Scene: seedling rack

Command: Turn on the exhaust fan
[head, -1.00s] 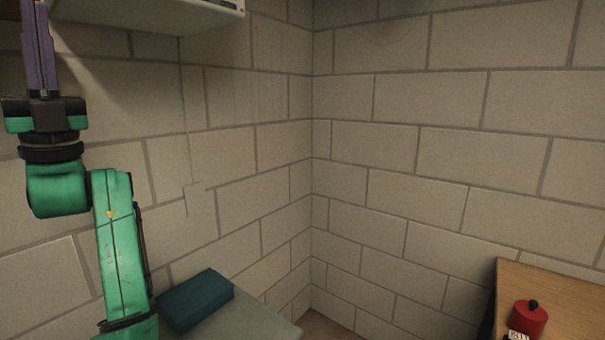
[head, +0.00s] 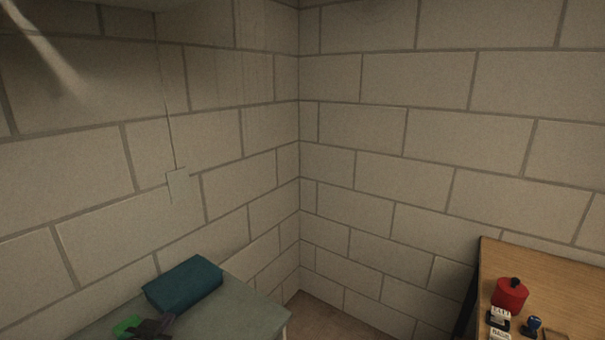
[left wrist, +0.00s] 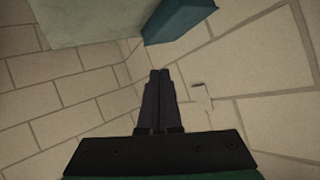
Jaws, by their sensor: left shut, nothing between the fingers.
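A small pale wall plate (head: 178,186) with a thin cord running up from it is on the left wall. It also shows in the left wrist view (left wrist: 202,97), just right of my fingertips. I cannot make out its details. My left gripper (head: 167,321) is low at the bottom left of the head view, over the grey-green table and below the plate. In the left wrist view its fingers (left wrist: 160,74) are together and empty, apart from the plate. No exhaust fan can be clearly identified. My right gripper is not in view.
A teal box (head: 183,284) lies on the grey-green table (head: 245,315) beside my left gripper. A wooden table (head: 560,285) at the right holds a red container (head: 509,294), small labels and a blue-topped item. The walls between are bare.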

